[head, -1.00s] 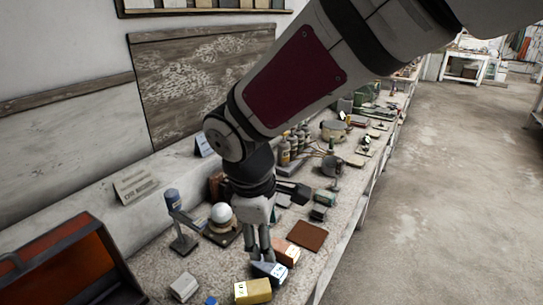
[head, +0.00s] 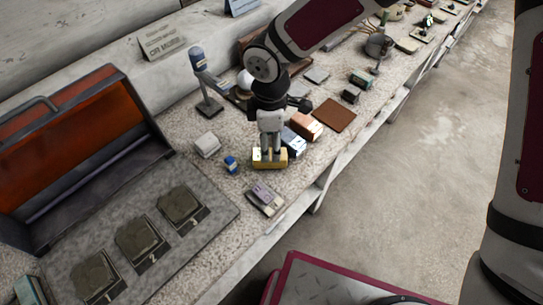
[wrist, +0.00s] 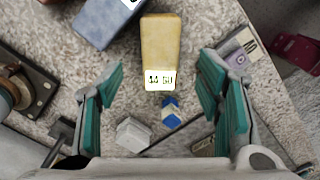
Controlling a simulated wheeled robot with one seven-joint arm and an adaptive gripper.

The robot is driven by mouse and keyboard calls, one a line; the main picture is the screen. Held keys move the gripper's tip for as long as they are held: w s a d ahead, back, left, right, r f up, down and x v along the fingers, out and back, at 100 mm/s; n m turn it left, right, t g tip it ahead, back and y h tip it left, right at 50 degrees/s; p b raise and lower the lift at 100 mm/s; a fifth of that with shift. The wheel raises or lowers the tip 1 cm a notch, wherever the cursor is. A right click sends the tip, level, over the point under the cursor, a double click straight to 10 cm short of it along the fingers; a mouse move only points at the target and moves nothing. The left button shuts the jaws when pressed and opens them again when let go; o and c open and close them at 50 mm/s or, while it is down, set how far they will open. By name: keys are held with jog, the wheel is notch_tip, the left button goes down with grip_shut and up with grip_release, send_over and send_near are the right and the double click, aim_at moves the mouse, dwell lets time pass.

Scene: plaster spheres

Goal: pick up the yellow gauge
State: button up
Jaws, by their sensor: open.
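The yellow gauge (head: 264,162) is a small yellow block lying on the speckled bench, near its front edge. In the wrist view the yellow gauge (wrist: 160,40) shows a white digit display on its near end. My gripper (head: 270,152) points down right over it, and its fingers hide part of the gauge in the head view. In the wrist view my gripper (wrist: 162,68) is open, with one green-padded finger to each side of the gauge and visible gaps on both sides. Whether the fingertips reach down beside it I cannot tell.
A blue-grey block (head: 293,143) lies close beside the gauge, with a copper-coloured block (head: 306,126) behind it. A white block (head: 207,145), a small blue item (head: 231,164) and a grey-purple device (head: 265,198) lie around. An open orange case (head: 80,130) stands left.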

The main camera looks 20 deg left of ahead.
aim_at(270, 154)
notch_tip(270, 154, down, 6)
jog(key=shift+s+f+p, duration=0.1)
jog(key=shift+f+p, duration=0.05)
jog(key=shift+p, duration=0.35)
jog(key=shift+f, duration=0.35)
jog(key=shift+f, duration=0.25)
jog(key=shift+c, duration=0.6)
jog(key=c, duration=1.2)
